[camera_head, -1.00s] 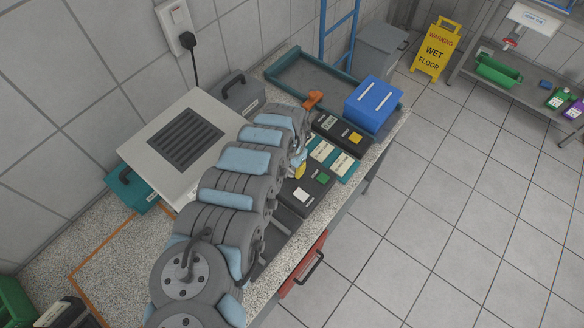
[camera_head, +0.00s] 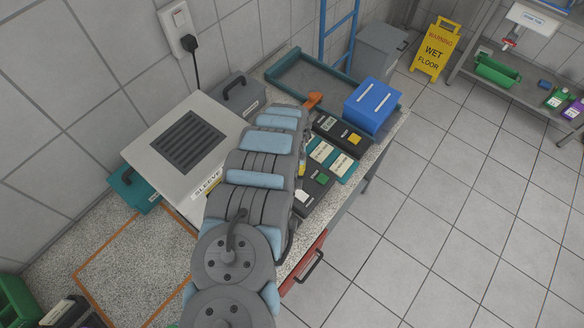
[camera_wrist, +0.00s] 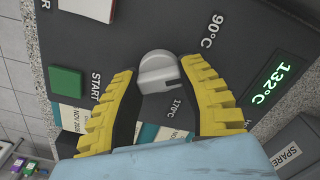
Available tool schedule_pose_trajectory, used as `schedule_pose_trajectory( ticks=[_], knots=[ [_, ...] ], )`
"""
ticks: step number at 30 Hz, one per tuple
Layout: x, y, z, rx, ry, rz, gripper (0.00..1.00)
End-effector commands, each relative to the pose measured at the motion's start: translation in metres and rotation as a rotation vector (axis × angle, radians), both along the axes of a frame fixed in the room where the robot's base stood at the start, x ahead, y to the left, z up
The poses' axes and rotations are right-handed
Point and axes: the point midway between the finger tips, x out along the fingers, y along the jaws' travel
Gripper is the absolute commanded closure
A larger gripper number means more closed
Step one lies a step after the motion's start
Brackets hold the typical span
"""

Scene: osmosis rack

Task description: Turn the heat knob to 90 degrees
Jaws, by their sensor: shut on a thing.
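In the wrist view, the light grey heat knob (camera_wrist: 158,73) sits on a dark control panel (camera_wrist: 135,22). My gripper (camera_wrist: 158,68), with yellow ribbed fingers, is shut on the knob, one finger on each side. A 90°C mark (camera_wrist: 213,30) is above and right of the knob, and a 170°C mark (camera_wrist: 176,109) is just below it. A green display (camera_wrist: 284,79) reads 132°C. Exactly where the knob points is hard to tell. In the head view my arm hides the knob and my fingertips.
A green START button (camera_wrist: 66,82) is left of the knob. A grey SPARE box (camera_wrist: 290,150) is at the lower right. In the head view, a white vented machine (camera_head: 150,125) stands left of my arm, and a blue box (camera_head: 372,102) and dark cases (camera_head: 336,131) stand right.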

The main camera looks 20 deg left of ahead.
Motion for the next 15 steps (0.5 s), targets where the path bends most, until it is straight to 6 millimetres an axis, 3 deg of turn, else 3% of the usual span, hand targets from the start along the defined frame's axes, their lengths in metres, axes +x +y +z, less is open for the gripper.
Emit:
schedule_pose_trajectory(
  ticks=[15],
  knots=[
    [0.0001, -0.0002, -0.0013, 0.0, -0.001, 0.221, 0.95]
  ],
)
